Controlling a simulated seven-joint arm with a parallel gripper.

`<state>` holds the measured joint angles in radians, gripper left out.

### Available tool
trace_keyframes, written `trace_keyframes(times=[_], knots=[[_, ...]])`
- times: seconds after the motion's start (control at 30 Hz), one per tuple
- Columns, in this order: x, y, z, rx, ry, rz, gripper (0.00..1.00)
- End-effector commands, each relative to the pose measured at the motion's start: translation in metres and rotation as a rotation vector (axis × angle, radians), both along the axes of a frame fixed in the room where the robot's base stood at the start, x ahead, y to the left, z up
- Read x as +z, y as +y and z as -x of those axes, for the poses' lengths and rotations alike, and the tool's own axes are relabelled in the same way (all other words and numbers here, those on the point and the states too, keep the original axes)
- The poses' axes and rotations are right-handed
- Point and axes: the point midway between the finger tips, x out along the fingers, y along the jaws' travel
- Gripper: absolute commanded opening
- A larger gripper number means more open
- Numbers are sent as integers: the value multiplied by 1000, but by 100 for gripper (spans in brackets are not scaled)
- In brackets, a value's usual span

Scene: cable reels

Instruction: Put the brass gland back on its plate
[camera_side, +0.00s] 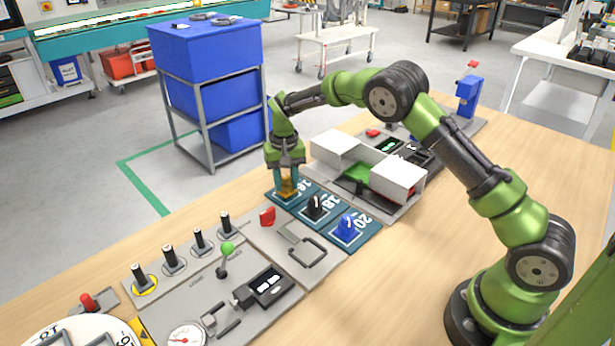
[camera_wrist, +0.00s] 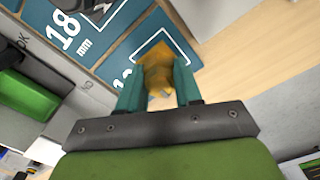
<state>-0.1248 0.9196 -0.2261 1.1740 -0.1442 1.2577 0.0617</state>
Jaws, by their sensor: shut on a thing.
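The brass gland (camera_side: 287,187) is between the fingers of my gripper (camera_side: 287,176) at the far left plate of a row of teal plates. In the wrist view the gland (camera_wrist: 157,66) shows golden between the two teal fingers of my gripper (camera_wrist: 158,88), which are shut on it. Its teal plate (camera_wrist: 128,62) lies beneath it, with a white outline and a number partly covered. In the side view the gland is upright and over this plate (camera_side: 273,195). I cannot tell whether its base touches the plate.
The neighbouring plates hold a black gland (camera_side: 317,206) marked 18 and a blue gland (camera_side: 349,226) marked 20. A red knob (camera_side: 267,216) and a grey panel with a handle (camera_side: 308,247) are close by. A white-and-grey fixture (camera_side: 392,178) stands right of my gripper.

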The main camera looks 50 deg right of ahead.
Motion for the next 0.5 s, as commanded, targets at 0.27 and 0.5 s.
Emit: trace_keyframes(times=[0.27,0.5], knots=[[-6,0,0,-1,0,0,46],[-6,0,0,0,0,0,64]])
